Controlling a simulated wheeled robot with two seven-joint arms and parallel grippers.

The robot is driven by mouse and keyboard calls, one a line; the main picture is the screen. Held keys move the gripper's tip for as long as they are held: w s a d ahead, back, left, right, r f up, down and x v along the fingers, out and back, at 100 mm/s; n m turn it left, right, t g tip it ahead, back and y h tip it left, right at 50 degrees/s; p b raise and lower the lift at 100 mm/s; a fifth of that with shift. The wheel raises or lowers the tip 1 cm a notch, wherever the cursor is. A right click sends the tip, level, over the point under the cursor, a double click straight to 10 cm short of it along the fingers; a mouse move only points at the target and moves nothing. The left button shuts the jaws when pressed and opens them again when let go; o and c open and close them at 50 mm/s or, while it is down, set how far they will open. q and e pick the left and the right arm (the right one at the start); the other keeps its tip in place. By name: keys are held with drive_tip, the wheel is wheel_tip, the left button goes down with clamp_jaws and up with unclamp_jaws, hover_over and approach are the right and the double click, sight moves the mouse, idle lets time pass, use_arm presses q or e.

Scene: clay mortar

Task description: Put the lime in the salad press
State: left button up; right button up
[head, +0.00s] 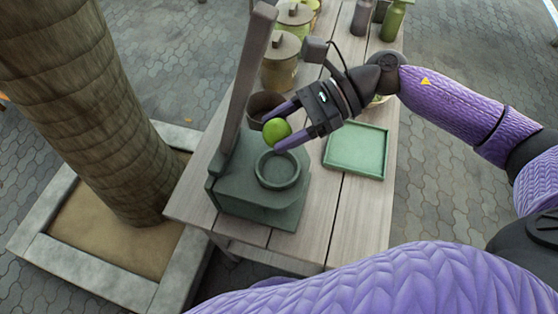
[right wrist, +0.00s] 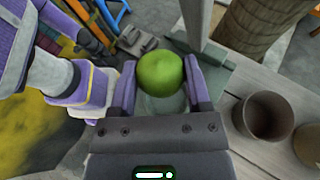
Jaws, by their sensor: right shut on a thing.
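A green lime (head: 276,130) is held between the two purple fingers of my right gripper (head: 281,125). In the right wrist view the lime (right wrist: 160,72) sits between the fingertips of the gripper (right wrist: 162,82). The salad press (head: 262,200) is a dark green block with a round ringed bowl on top and a tall lever raised at its left. The lime is above the press, just behind the bowl's rim in the head view. In the right wrist view the lime hides part of the bowl.
A brown cup (head: 262,104) stands behind the press, close to my right gripper; it also shows in the right wrist view (right wrist: 264,116). A green tray (head: 357,150) lies to the right on the wooden table (head: 335,225). Lidded jars (head: 281,68) and bottles stand farther back.

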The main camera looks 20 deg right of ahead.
sight(282, 168)
wheel_tip(282, 168, down, 9)
drive_tip(key=shift+r+b, duration=0.1)
drive_tip(key=shift+b, duration=0.95)
drive_tip(key=shift+f, duration=0.2)
drive_tip(key=shift+r, duration=0.1)
drive_tip(key=o, duration=1.3)
drive_tip(key=shift+c, duration=0.2)
use_arm(q)
drive_tip(key=shift+s+a+f+b, duration=0.1)
drive_tip(key=shift+s+a+f, duration=0.2)
drive_tip(key=shift+f, duration=0.2)
drive_tip(key=shift+s+a+f+b, duration=0.1)
drive_tip(key=shift+s+a+f, duration=0.05)
drive_tip(key=shift+a+f, duration=0.3)
drive_tip(key=shift+s+a+f+b, duration=0.1)
drive_tip(key=shift+s+a+f, duration=0.15)
drive_tip(key=shift+f, duration=0.3)
use_arm(e)
drive_tip(key=v, duration=1.2)
